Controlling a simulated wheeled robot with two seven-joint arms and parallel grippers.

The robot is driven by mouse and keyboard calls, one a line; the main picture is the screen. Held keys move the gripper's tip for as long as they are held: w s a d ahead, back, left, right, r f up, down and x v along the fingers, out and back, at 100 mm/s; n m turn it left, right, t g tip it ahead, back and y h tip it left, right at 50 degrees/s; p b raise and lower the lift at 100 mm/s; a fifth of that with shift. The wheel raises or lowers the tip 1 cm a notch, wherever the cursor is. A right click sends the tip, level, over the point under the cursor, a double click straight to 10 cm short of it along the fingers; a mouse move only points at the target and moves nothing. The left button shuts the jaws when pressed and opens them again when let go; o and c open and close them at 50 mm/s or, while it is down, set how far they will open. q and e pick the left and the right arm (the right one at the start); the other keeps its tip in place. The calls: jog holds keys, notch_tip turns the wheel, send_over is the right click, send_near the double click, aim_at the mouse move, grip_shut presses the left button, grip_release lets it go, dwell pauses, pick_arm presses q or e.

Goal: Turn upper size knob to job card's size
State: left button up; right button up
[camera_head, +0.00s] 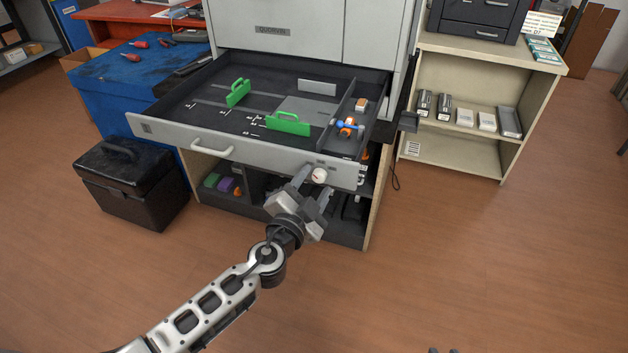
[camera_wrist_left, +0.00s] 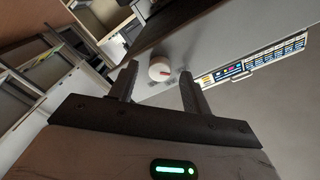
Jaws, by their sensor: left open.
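The size knob (camera_head: 319,175) is a round white dial on the front face of the pulled-out upper drawer (camera_head: 240,150), near its right end. It also shows in the left wrist view as a white knob (camera_wrist_left: 160,68) with a red mark on its face. My left gripper (camera_head: 312,178) is open in front of the knob. In the left wrist view its two fingers (camera_wrist_left: 158,84) point at the drawer front, with the knob seen between and beyond their tips. I cannot tell whether either finger touches it. A white card (camera_head: 541,24) stands at the upper right, its text too small to read.
The open drawer holds green guides (camera_head: 289,123) and an orange-and-blue part (camera_head: 347,127). A black case (camera_head: 130,182) stands on the floor at left, beside a blue cabinet (camera_head: 125,80). A beige shelf (camera_head: 478,85) stands at right. The floor in front is clear.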

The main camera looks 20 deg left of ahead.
pick_arm(q)
jog(key=shift+w, duration=0.35)
jog(key=c, duration=1)
jog(key=m, duration=0.4)
jog(key=shift+m, duration=0.3)
jog(key=shift+r+m+p, duration=0.1)
jog(key=shift+m+p, duration=0.25)
jog(key=shift+m, duration=2.15)
